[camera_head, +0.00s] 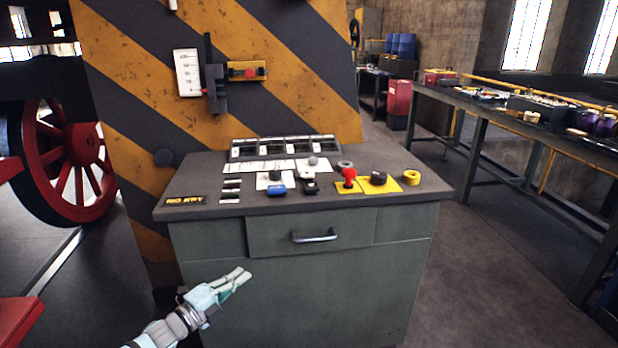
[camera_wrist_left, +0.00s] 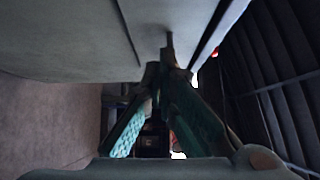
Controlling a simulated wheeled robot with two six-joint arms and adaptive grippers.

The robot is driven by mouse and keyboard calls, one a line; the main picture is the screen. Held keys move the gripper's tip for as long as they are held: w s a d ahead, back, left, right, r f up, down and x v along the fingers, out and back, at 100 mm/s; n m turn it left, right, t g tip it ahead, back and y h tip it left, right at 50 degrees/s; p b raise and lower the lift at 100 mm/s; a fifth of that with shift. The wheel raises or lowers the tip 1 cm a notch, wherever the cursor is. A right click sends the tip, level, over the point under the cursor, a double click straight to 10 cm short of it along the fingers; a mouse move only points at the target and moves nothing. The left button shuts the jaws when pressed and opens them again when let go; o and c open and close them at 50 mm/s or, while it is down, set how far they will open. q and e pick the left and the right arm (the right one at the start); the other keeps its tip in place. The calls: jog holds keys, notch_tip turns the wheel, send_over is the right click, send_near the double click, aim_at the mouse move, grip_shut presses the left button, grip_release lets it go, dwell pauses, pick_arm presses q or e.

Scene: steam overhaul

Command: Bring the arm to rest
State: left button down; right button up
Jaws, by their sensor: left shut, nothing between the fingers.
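My left gripper (camera_head: 240,280) is in the lower left of the head view, in front of the grey cabinet (camera_head: 310,275) and below its top. It is shut and empty. In the left wrist view its two teal-padded fingers (camera_wrist_left: 166,60) meet at the tips, close to a pale grey surface. I cannot tell whether they touch it. My right gripper is not in view.
The cabinet top (camera_head: 215,180) holds switches, a red knob (camera_head: 348,175) and a blue one (camera_head: 277,189). A drawer handle (camera_head: 314,237) sticks out in front. A striped panel (camera_head: 130,75) stands behind, a red wheel (camera_head: 70,160) at left. Floor at right is free.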

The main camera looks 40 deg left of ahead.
pick_arm(q)
jog(key=shift+w+f, duration=0.1)
jog(key=shift+f, duration=0.05)
jog(key=s+a+f+n+g+y+p, duration=0.2)
jog(key=s+f+n+g, duration=0.35)
jog(key=s+f, duration=0.4)
jog(key=s+a+f+n+g+y+p, duration=0.3)
jog(key=s+f+n, duration=0.35)
jog(key=f, duration=0.55)
jog(key=s+d+f+n+g+h+p, duration=0.1)
jog(key=s+d+f+n+g, duration=0.2)
jog(key=s+d, duration=0.35)
jog(key=s+d+f+n+g+p, duration=0.2)
jog(key=s+d+f+g, duration=0.1)
jog(key=s+d+f, duration=0.3)
jog(key=s+d+g+h+p, duration=0.1)
jog(key=s+d+p, duration=0.1)
jog(key=s+d, duration=0.3)
jog(key=s+d+n+g+h+p, duration=0.1)
jog(key=s+d, duration=0.4)
jog(key=d, duration=0.6)
jog(key=shift+s+d+f+h+p, duration=0.15)
jog(key=shift+d+f+h+p, duration=0.1)
jog(key=shift+f+h+p, duration=0.15)
